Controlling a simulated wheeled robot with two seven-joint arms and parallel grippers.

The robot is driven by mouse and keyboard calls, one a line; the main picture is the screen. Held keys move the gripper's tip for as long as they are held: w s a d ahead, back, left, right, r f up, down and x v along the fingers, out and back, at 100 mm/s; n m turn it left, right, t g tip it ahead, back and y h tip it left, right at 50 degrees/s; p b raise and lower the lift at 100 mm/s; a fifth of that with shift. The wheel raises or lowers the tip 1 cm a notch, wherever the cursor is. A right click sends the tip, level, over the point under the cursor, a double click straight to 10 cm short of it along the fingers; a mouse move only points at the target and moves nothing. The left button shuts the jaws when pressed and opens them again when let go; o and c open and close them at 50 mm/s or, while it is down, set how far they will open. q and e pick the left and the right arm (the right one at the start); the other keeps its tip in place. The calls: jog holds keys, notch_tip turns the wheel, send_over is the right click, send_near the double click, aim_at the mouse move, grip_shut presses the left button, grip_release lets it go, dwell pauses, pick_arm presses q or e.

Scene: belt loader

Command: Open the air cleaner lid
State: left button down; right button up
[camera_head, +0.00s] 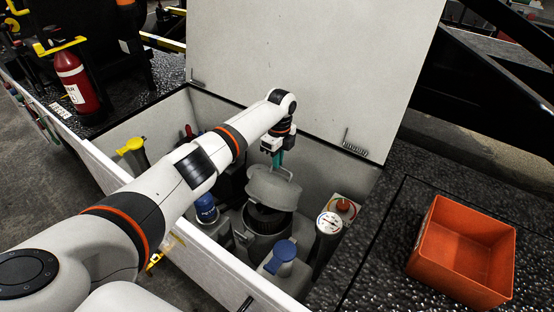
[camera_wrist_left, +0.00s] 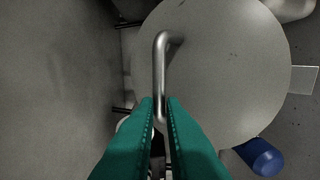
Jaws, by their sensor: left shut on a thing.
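The air cleaner lid (camera_head: 272,190) is a round grey disc, tilted up above the grey air cleaner body (camera_head: 262,246). The dark inside of the body shows below it. The lid also fills much of the left wrist view (camera_wrist_left: 225,70), with a bent metal handle (camera_wrist_left: 160,65) on its face. My left gripper (camera_head: 277,158) reaches down from above to the lid's upper edge. Its teal fingers (camera_wrist_left: 160,108) are shut on the handle's near end. My right gripper is in neither view.
The white bay's raised cover (camera_head: 320,60) stands behind. Around the air cleaner are a blue-capped part (camera_head: 283,252), a round gauge (camera_head: 329,223), a blue filter (camera_head: 206,208) and a yellow-handled part (camera_head: 132,146). An orange bin (camera_head: 463,252) sits at right on the black deck.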

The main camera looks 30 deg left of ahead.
pick_arm(q)
jog(key=shift+s+f, duration=0.2)
jog(key=shift+f, duration=0.2)
jog(key=c, duration=1.7)
grip_release()
jog(key=shift+w+d, duration=0.1)
jog(key=shift+o, duration=0.9)
jog(key=shift+w+f, duration=0.1)
jog(key=shift+w, duration=0.15)
jog(key=shift+r, duration=0.5)
notch_tip(320, 180, up, 11)
jog(key=shift+w, duration=0.3)
jog(key=shift+c, duration=0.2)
